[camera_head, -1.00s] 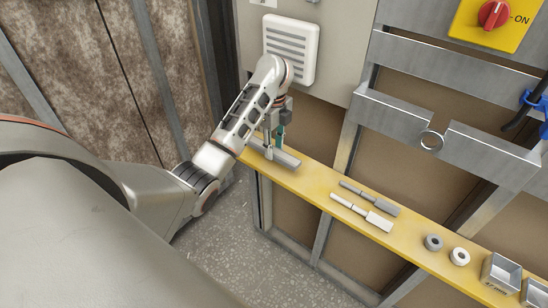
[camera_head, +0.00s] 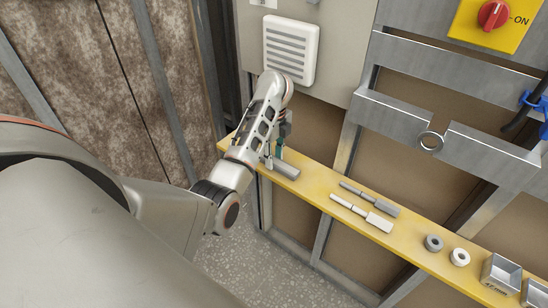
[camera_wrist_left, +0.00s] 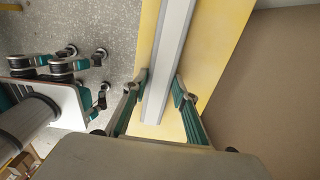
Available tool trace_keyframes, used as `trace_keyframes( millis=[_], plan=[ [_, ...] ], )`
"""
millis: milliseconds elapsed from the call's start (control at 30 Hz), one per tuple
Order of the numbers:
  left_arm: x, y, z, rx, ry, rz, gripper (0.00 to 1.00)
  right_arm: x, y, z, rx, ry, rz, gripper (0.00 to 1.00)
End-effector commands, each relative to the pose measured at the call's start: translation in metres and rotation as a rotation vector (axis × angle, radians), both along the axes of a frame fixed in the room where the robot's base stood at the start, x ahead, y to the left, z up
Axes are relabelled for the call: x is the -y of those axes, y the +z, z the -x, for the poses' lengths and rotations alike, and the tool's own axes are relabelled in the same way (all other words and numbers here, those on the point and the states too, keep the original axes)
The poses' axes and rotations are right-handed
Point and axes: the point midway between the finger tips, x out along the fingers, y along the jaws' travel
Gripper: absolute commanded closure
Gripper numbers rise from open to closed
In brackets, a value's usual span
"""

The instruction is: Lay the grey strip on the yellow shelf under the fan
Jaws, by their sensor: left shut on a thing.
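The grey strip (camera_head: 287,169) is at the left end of the yellow shelf (camera_head: 315,187), below the white slatted fan (camera_head: 291,49). My left gripper (camera_head: 273,158) is shut on the strip. In the left wrist view the long grey strip (camera_wrist_left: 170,55) runs between the two fingers of my left gripper (camera_wrist_left: 160,85), over the yellow shelf (camera_wrist_left: 220,40). The strip is roughly along the shelf. Whether it touches the shelf everywhere is hard to tell. My forearm hides its left part in the head view. My right gripper is not in view.
Two grey tools (camera_head: 365,208), two rings (camera_head: 446,250) and metal boxes (camera_head: 500,274) stand on the shelf to the right. A metal bracket (camera_head: 430,140) crosses the studs behind. The shelf is bare between strip and tools.

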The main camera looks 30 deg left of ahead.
Motion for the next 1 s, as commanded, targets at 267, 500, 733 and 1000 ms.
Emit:
trace_keyframes(
  millis=[267,500,733,1000],
  plan=[
    [0.000,-0.003,0.000,0.001,-0.001,0.000,0.56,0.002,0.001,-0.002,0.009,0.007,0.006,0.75],
    [0.000,-0.003,0.000,0.000,-0.001,0.000,0.56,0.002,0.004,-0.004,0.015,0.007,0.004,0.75],
    [-0.001,0.008,0.000,0.001,-0.001,-0.002,0.56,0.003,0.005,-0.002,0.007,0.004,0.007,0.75],
    [-0.004,0.043,-0.002,0.007,0.001,-0.010,0.56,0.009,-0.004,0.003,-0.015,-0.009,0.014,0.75]
  ],
)
